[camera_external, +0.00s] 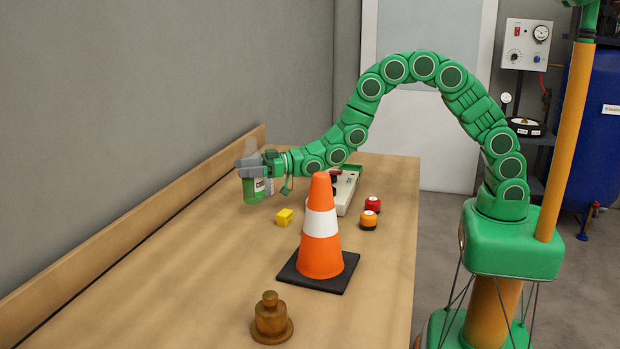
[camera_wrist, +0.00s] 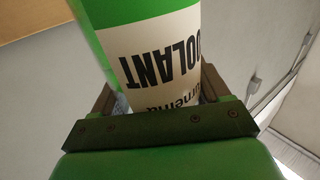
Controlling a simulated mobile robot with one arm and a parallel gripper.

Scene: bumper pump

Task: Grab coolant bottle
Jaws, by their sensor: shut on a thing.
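The coolant bottle (camera_external: 254,189) is green with a white label and is at the far left part of the table. My gripper (camera_external: 262,172) is shut on it. In the wrist view the bottle (camera_wrist: 150,48) fills the space between the jaws of my gripper (camera_wrist: 160,100), and its label reads "COOLANT" upside down. The bottle looks about upright in the external view. I cannot tell whether its base touches the table. Its upper part is partly hidden by the gripper.
An orange and white cone (camera_external: 320,235) stands mid-table.

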